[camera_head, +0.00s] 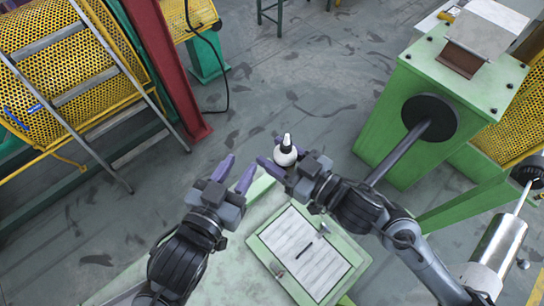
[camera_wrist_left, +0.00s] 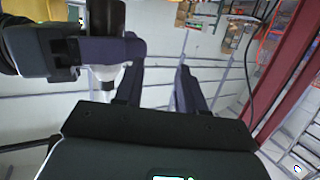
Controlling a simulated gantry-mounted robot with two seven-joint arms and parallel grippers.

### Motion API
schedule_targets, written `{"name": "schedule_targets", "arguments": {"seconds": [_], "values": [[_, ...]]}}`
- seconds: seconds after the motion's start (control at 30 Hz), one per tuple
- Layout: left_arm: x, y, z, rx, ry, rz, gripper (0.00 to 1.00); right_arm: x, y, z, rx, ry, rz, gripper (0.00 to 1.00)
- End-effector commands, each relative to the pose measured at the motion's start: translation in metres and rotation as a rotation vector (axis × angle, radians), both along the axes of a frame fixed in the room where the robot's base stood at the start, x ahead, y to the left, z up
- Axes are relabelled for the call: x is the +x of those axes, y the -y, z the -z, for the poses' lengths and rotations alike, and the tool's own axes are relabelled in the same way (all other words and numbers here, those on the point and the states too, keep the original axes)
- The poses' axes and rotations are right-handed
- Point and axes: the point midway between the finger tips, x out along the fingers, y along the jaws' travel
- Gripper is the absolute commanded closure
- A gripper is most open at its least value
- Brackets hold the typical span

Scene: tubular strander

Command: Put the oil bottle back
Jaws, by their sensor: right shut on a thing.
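The fingers hide part of the bottle. In the left wrist view, a pale part of the bottle (camera_wrist_left: 108,75) shows beside my right gripper (camera_wrist_left: 95,50) at the upper left. My left gripper (camera_head: 238,168) is open and empty, to the left of the bottle and apart from it. Its spread fingers also show in the left wrist view (camera_wrist_left: 162,85).
The green bench top (camera_head: 240,255) carries a panel with a pale sheet (camera_head: 305,262) and small dark items. A green machine housing (camera_head: 400,120) with a shaft stands at right. A yellow mesh guard (camera_head: 60,60) and red post (camera_head: 165,70) stand at left. Open floor lies between.

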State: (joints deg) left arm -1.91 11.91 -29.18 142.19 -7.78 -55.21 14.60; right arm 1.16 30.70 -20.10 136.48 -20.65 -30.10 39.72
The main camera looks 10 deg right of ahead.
Motion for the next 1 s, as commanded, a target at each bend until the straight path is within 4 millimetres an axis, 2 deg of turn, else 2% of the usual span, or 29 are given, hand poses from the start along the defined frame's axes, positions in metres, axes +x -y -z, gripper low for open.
{"name": "schedule_targets", "arguments": {"seconds": [0.03, 0.1, 0.3, 0.47, 1.0], "values": [[-0.002, 0.012, -0.016, -0.021, 0.048, 0.036, 0.6, 0.0, 0.0, 0.0, 0.001, 0.001, 0.0, 0.89], [-0.007, 0.027, -0.034, -0.053, 0.095, 0.082, 0.6, 0.0, 0.0, 0.0, 0.001, 0.001, 0.0, 0.89], [-0.02, 0.056, -0.062, -0.114, 0.146, 0.175, 0.6, 0.0, 0.0, 0.0, 0.001, 0.001, 0.0, 0.89], [-0.019, 0.07, -0.067, -0.132, 0.151, 0.201, 0.6, 0.0, 0.0, 0.0, 0.001, 0.001, 0.0, 0.89], [0.024, 0.112, -0.068, -0.131, 0.15, 0.202, 0.6, 0.0, 0.0, 0.0, 0.001, 0.001, 0.0, 0.89]]}}
